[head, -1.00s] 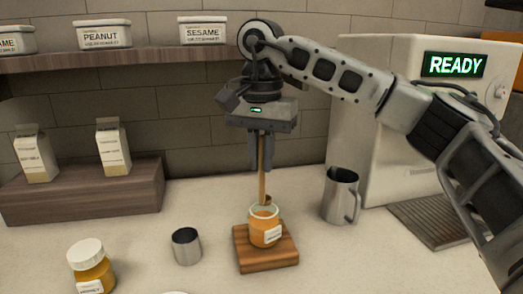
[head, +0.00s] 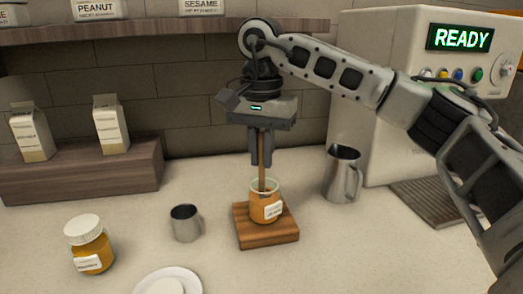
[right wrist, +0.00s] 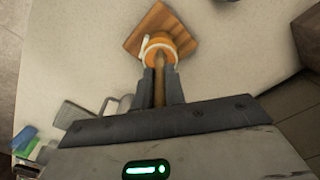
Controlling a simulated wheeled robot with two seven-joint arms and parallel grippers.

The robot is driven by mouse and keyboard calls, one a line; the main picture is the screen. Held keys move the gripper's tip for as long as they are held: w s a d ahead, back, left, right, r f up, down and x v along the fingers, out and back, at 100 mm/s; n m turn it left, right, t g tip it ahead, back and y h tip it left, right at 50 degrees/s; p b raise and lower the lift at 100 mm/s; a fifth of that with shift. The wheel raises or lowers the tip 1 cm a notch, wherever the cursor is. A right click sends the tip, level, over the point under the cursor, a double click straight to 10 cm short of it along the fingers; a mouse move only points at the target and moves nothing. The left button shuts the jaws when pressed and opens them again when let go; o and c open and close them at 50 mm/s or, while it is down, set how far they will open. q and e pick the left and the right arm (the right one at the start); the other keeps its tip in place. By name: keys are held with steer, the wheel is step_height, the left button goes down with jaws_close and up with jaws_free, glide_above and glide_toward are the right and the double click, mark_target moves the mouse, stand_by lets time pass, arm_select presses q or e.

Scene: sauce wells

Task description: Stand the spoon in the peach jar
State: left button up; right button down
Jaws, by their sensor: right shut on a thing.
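The peach jar (head: 265,208) is an open glass jar with orange contents and a white label. It stands upright on a wooden board (head: 268,237) near the middle of the head view. My right gripper (head: 261,162) is above the jar, shut on the upright wooden handle of the spoon (head: 262,178). The spoon's lower end is inside the jar's mouth and hidden there. The right wrist view shows the handle between the fingers (right wrist: 160,90), running toward the jar (right wrist: 165,45). My left gripper is not in view.
A small metal cup (head: 185,223) stands left of the board and a metal pitcher (head: 342,175) right of it. A yellow jar with a white lid (head: 89,246) and a white plate (head: 170,281) are in front left. A machine (head: 400,90) stands at the back right.

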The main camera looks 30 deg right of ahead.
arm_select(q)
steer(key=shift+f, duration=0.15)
arm_select(e)
steer(key=c, duration=1.4)
jaws_free()
arm_select(q)
steer(key=p, duration=0.2)
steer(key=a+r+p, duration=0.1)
steer(key=p, duration=0.1)
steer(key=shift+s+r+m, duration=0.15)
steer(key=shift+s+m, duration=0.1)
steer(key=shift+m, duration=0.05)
arm_select(e)
step_height(320, 180, up, 16)
steer(key=shift+f, duration=0.1)
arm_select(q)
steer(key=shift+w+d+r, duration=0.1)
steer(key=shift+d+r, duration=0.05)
arm_select(e)
steer(key=shift+s, duration=0.1)
